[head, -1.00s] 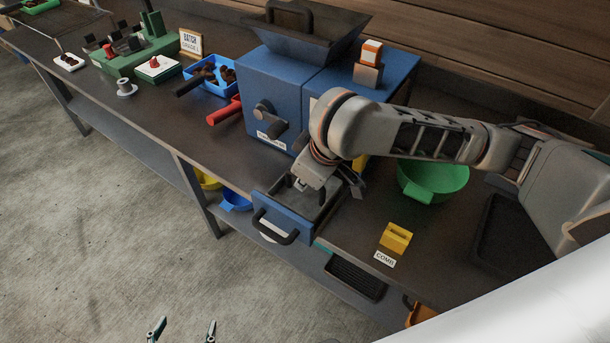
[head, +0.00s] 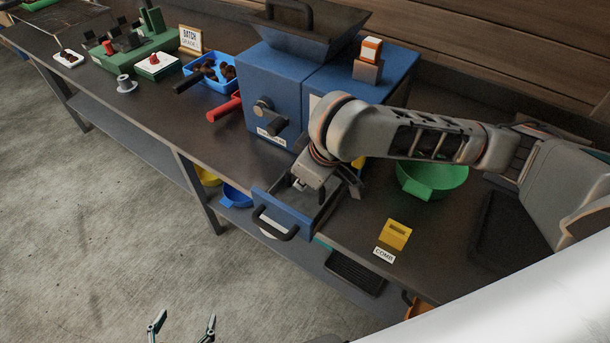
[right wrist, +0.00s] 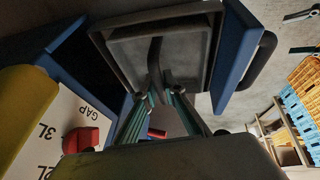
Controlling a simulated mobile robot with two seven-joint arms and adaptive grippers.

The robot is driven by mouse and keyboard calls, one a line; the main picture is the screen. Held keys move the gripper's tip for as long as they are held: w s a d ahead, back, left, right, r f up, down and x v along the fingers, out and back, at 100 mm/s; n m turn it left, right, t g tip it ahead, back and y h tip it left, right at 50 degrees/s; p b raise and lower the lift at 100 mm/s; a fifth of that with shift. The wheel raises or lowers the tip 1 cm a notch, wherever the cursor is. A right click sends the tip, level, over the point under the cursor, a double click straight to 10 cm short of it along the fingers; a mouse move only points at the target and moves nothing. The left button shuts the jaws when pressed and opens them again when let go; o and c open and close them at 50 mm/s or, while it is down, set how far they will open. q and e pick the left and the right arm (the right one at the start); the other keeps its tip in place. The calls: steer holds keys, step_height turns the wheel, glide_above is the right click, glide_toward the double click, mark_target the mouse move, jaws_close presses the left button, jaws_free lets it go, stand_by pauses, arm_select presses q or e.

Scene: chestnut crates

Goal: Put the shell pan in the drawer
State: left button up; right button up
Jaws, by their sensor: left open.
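The shell pan, a grey square pan (right wrist: 156,58) with a raised rim and dark handle, shows in the right wrist view. My right gripper (right wrist: 160,92) is shut on its handle. The pan lies within the outline of the pulled-out blue drawer (head: 282,213); I cannot tell whether it rests on the drawer's bottom. In the head view my right arm reaches in from the right, and its wrist hides much of the pan and drawer. The drawer front (right wrist: 238,50) with its black handle is beside the pan. My left gripper (head: 183,325) is open and empty, low over the floor.
The blue machine (head: 275,85) with a dark hopper stands behind the drawer. A green bowl (head: 432,180) and yellow comb block (head: 396,234) are to the right. A blue tray (head: 207,83) and red handle (head: 224,110) are left. The floor in front is clear.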

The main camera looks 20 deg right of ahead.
steer(key=shift+o, duration=1.3)
steer(key=shift+r, duration=0.1)
steer(key=v, duration=1.1)
steer(key=shift+s+r, duration=0.15)
steer(key=shift+r, duration=0.2)
